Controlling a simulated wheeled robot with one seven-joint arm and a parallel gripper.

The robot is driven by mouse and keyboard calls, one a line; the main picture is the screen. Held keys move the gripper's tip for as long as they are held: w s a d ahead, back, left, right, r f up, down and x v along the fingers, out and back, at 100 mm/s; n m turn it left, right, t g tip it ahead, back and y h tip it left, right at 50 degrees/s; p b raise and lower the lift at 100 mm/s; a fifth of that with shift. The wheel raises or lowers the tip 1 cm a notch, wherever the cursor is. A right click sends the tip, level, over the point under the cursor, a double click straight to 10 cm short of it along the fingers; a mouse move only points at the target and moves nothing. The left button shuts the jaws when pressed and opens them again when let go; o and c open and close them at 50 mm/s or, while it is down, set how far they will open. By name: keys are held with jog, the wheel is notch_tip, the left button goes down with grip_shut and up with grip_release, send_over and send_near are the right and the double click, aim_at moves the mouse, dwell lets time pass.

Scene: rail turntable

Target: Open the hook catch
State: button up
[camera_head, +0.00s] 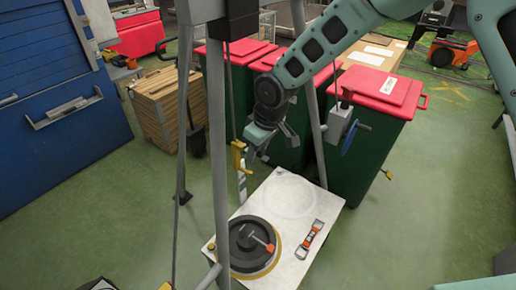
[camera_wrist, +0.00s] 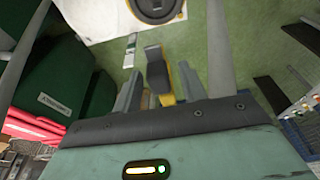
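A yellow piece (camera_head: 238,155), which I take to be part of the hook catch, stands upright just left of my gripper (camera_head: 267,148) in the head view. A pale strip with yellow (camera_head: 242,187) hangs below it, by the back left corner of the white table. In the wrist view, a dark block with a yellow piece beside it (camera_wrist: 157,72) shows between the two grey fingers of my gripper (camera_wrist: 160,80). The fingers are apart, with gaps on both sides of the block. I cannot tell whether the hook is latched.
The white table (camera_head: 325,205) bears a black round turntable (camera_head: 243,240) with an orange-headed tool and a red-and-grey tool (camera_head: 308,239). Grey frame posts (camera_head: 218,150) stand close to my arm. Green bins with red lids (camera_head: 370,130) stand behind.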

jog(key=b+v, duration=0.5)
jog(key=v, duration=1.2)
jog(key=shift+r, duration=0.2)
jog(key=shift+d, duration=0.1)
jog(key=s+d+f+m+b, duration=0.1)
jog(key=s+d+f+b, duration=0.1)
jog(key=s+f, duration=0.3)
jog(key=s+d+f+g+h+b, duration=0.1)
jog(key=s+d+f+b, duration=0.2)
jog(key=s, duration=1)
jog(key=s+d+f+m+b, duration=0.1)
jog(key=s+d+f, duration=0.3)
jog(key=s+f, duration=0.4)
jog(key=shift+s+m+g+h+b, duration=0.3)
jog(key=shift+s+g+b, duration=0.1)
jog(key=shift+s+b, duration=0.45)
